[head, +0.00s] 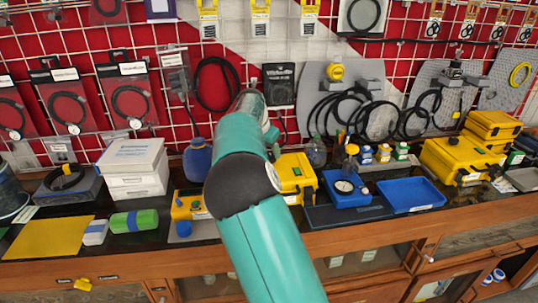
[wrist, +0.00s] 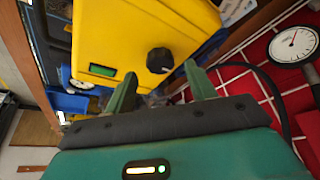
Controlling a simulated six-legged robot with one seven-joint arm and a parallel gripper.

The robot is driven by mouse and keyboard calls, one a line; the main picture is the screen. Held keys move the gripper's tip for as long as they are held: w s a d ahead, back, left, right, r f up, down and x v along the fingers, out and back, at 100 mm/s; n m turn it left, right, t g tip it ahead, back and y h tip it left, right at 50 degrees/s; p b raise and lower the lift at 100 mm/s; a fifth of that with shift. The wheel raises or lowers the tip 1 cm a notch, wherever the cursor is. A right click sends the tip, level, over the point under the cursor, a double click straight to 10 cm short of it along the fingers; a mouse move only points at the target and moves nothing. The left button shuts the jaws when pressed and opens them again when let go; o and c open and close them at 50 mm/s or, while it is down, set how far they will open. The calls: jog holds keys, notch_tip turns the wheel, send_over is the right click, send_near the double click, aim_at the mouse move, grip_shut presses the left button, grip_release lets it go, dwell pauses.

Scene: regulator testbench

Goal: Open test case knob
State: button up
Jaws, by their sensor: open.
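In the wrist view a yellow test case (wrist: 130,30) fills the upper middle, tilted in the picture. A round black knob (wrist: 160,60) sits on its face, near a small green display (wrist: 102,70). My gripper (wrist: 163,88) is open, its two green fingers apart and pointing towards the case. The knob appears just beyond the fingertips and between them; nothing is held. In the head view a yellow case (head: 297,174) stands on the bench, partly hidden by my arm, and seems to be the same one. My gripper is hidden behind the arm there.
A blue tray with a gauge (head: 347,187) and an empty blue tray (head: 411,195) lie right of the case. A smaller yellow device (head: 188,207) stands left of my arm. A red wall with a white grid, hanging cables and a gauge (wrist: 294,43) is close behind.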

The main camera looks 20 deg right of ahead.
jog(key=shift+x, duration=1.45)
jog(key=c, duration=1)
